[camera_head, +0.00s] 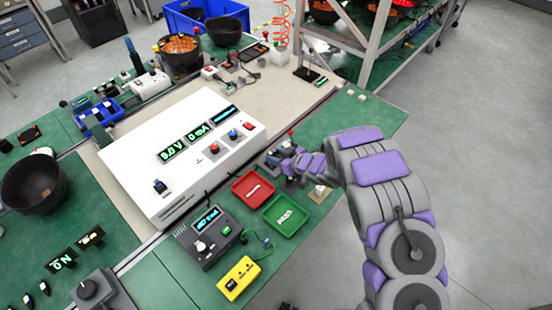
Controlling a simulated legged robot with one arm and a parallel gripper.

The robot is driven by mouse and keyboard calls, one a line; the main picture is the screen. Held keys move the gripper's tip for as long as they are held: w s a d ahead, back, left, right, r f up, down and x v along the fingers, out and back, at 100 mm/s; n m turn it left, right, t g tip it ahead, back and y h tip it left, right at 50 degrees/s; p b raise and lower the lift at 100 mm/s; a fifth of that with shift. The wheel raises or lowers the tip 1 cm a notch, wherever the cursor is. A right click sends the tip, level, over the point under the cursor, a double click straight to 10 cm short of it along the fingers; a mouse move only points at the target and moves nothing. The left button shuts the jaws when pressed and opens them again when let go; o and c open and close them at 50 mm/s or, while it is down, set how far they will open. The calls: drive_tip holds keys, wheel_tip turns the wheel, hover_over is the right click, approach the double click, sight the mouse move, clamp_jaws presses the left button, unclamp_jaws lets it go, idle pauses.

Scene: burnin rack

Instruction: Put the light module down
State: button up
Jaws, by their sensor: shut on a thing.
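A red tray (252,189) and a green tray (285,215), both with white lettering, lie just in front and to the left of my gripper.
The white power supply (170,160) with green displays stands left of my gripper. A dark meter box (208,238) and a yellow box (239,278) sit near the front.

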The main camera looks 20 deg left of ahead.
drive_tip(key=shift+d+f, duration=0.25)
drive_tip(key=shift+d, duration=0.25)
drive_tip(key=shift+a, duration=0.1)
drive_tip(key=o, duration=0.7)
drive_tip(key=shift+a+f, duration=0.15)
drive_tip(key=shift+a, duration=0.05)
drive_tip(key=shift+c, duration=0.2)
drive_tip(key=o, duration=0.3)
drive_tip(key=shift+a+f, duration=0.1)
drive_tip(key=shift+a, duration=0.2)
drive_tip(key=shift+o, duration=0.8)
drive_tip(key=shift+d, duration=0.4)
drive_tip(key=shift+d+r, duration=0.1)
drive_tip(key=shift+r, duration=0.25)
drive_tip(key=p+v, duration=0.2)
drive_tip(key=v, duration=0.9)
drive_tip(key=shift+s+d, duration=0.2)
drive_tip(key=shift+s, duration=0.05)
drive_tip(key=shift+r, duration=0.15)
